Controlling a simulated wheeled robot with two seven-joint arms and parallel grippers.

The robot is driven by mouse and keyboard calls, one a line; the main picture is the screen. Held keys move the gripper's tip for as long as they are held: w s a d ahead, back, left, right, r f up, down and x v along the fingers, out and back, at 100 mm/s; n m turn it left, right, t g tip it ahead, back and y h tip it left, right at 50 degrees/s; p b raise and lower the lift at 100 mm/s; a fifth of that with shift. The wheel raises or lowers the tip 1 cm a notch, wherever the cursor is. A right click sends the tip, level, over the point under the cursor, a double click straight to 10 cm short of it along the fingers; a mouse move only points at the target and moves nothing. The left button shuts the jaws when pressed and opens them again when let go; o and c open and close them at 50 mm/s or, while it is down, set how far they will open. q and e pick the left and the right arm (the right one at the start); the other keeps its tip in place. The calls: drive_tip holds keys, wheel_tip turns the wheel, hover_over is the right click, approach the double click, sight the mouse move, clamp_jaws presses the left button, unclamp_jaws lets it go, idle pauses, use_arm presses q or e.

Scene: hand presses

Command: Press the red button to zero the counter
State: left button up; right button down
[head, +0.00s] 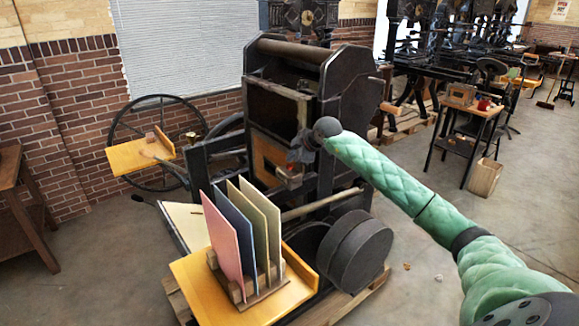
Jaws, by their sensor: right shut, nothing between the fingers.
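A wooden box (267,150) with a dark window in its front is set in the middle of the large black press. A small spot of red shows at its right side, right by my right gripper (292,172), and is partly hidden by it. I cannot tell if this red is the button or if the fingers touch it. My right arm reaches in from the lower right, and its gripper is shut and empty at the box. Any counter digits are too small to read. My left gripper is out of view.
The black press (345,85) fills the middle. A yellow board (205,290) in front carries a rack of upright coloured sheets (222,245). A yellow shelf (140,155) is by the wheel at left. A small table (470,115) stands at right.

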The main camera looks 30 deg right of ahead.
drive_tip(key=shift+r, duration=0.1)
drive_tip(key=shift+r+p, duration=0.9)
drive_tip(key=shift+r, duration=1.55)
